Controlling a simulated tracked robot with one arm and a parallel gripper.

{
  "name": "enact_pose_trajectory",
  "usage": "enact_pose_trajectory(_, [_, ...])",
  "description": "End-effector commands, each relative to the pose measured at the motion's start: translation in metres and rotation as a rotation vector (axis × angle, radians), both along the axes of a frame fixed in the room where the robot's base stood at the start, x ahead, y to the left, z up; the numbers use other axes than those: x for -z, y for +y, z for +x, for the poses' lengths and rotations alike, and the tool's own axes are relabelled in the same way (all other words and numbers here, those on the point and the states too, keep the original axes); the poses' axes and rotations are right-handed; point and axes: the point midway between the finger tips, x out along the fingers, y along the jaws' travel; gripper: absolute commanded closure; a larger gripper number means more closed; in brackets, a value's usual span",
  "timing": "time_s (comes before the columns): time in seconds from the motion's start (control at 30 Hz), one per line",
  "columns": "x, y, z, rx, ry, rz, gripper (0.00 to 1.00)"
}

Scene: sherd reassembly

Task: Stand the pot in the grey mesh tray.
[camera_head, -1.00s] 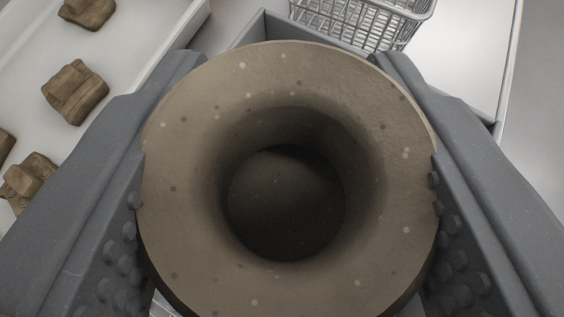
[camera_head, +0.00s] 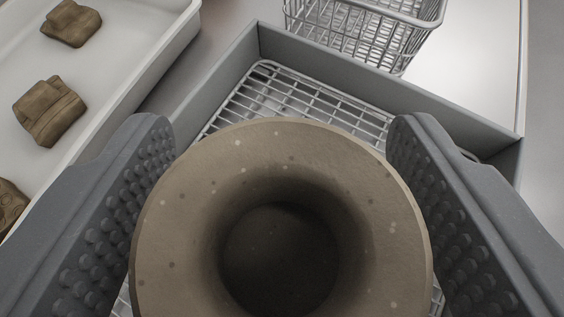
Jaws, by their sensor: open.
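The pot (camera_head: 285,148) is a brown speckled vessel seen from above, with a broad rim and a dark round mouth. It stands upright over the wire mesh of the grey mesh tray (camera_head: 390,98); its base is hidden, so the contact below does not show. My gripper (camera_head: 280,170) is open, with one studded finger on each side of the pot. A gap shows between the upper part of each finger and the rim.
A white tray (camera_head: 135,75) with several brown sherds (camera_head: 50,110) lies at the left. A wire basket (camera_head: 365,30) stands behind the mesh tray's far wall. A bare white surface (camera_head: 470,70) shows at the upper right.

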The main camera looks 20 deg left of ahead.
Motion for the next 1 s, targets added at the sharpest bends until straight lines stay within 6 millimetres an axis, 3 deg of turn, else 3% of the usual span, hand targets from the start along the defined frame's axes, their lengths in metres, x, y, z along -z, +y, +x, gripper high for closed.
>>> enact_pose_trajectory(0.17, [-0.008, -0.002, -0.009, -0.001, -0.001, 0.0, 0.36])
enact_pose_trajectory(0.7, [-0.047, -0.028, -0.077, -0.002, -0.002, 0.001, 0.36])
enact_pose_trajectory(1.0, [-0.058, -0.037, -0.097, 0.0, -0.001, 0.001, 0.36])
